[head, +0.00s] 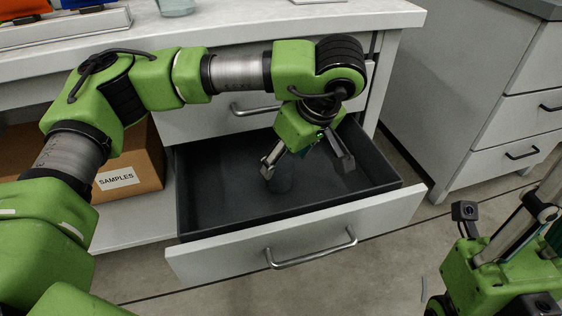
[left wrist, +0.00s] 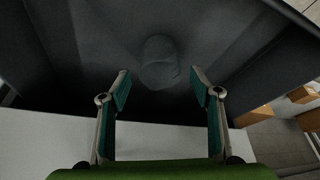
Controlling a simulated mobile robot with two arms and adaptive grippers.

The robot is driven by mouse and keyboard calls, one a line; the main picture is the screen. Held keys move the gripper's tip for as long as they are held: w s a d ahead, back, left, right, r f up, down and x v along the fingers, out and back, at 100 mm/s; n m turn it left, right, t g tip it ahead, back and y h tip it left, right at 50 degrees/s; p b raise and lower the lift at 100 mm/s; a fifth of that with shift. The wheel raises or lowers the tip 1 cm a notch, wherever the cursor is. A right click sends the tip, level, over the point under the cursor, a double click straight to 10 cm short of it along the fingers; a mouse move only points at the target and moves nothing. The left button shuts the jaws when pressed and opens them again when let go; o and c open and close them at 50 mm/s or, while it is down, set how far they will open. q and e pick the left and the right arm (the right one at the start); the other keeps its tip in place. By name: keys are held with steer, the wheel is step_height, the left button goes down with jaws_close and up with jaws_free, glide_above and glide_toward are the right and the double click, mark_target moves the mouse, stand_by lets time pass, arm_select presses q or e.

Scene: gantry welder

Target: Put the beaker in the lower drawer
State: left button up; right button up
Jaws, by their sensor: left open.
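The lower drawer (head: 375,213) is pulled open, with a dark inside and a pale front. A greyish see-through beaker (head: 281,180) stands inside it, dim against the dark floor; it also shows in the left wrist view (left wrist: 160,62). My left gripper (head: 306,165) points down into the drawer. Its fingers are spread apart, and the left wrist view shows the beaker beyond the open fingertips (left wrist: 160,80), with nothing held between them. My right gripper (head: 520,235) is at the lower right, partly cut off by the frame.
A cardboard box labelled SAMPLES (head: 130,170) stands on the shelf left of the drawer. The counter (head: 230,30) above holds another glass vessel (head: 176,6), cut off by the top edge. A closed drawer is above; another cabinet (head: 500,110) stands at right across open floor.

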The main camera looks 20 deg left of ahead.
arm_select(q)
steer(key=shift+p+v, duration=0.7)
steer(key=shift+v, duration=2.05)
